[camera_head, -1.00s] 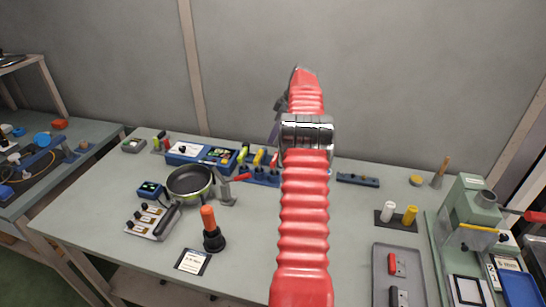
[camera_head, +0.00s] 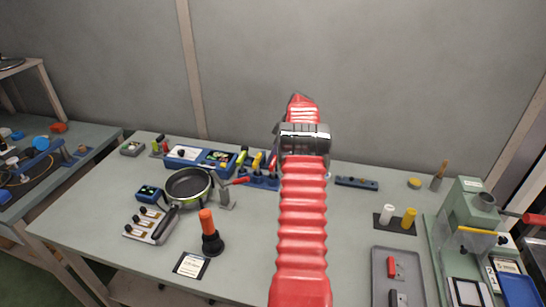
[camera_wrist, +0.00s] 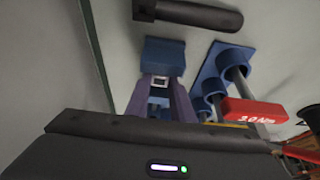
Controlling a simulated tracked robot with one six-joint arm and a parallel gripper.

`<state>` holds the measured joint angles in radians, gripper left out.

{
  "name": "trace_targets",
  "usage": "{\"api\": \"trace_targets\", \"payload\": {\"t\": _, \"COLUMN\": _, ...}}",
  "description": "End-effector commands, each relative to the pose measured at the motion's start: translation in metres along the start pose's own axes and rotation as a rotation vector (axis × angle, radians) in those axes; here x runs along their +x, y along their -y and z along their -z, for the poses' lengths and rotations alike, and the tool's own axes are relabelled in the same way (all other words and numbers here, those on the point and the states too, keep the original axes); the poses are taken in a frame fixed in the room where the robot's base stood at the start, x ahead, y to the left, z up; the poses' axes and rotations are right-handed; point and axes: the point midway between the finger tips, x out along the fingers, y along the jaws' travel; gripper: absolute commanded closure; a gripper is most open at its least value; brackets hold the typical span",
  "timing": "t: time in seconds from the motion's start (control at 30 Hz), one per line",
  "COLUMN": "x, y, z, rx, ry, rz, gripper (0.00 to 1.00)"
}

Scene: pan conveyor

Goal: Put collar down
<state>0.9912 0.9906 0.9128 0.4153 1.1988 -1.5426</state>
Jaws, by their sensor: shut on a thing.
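My gripper (camera_wrist: 161,88) shows in the wrist view as two purple fingers reaching away from the dark wrist housing. It is shut on a small grey metallic piece with a dark square middle, which I take to be the collar (camera_wrist: 160,81). Only a little of the piece shows between the fingers. A blue block (camera_wrist: 164,52) lies just beyond the fingertips; I cannot tell whether anything touches it. In the head view my red arm hides the gripper and the collar.
A blue holder with round sockets (camera_wrist: 208,75) and a red tool marked 2.0 Nm (camera_wrist: 255,112) are close right of the fingers. A dark cylinder (camera_wrist: 190,14) lies beyond. A pan (camera_head: 188,187) stands left on the bench, a green press (camera_head: 465,220) right.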

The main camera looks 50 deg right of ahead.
Motion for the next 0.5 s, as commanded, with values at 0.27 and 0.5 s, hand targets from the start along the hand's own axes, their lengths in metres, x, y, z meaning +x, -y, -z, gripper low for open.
{"api": "trace_targets", "payload": {"t": 0.27, "x": 0.0049, "y": -0.0004, "z": -0.0024, "rx": 0.0, "ry": 0.0, "rz": -0.002, "gripper": 1.0}}
{"api": "trace_targets", "payload": {"t": 0.5, "x": 0.0066, "y": -0.0003, "z": -0.0033, "rx": 0.0, "ry": 0.0, "rz": -0.001, "gripper": 0.75}}
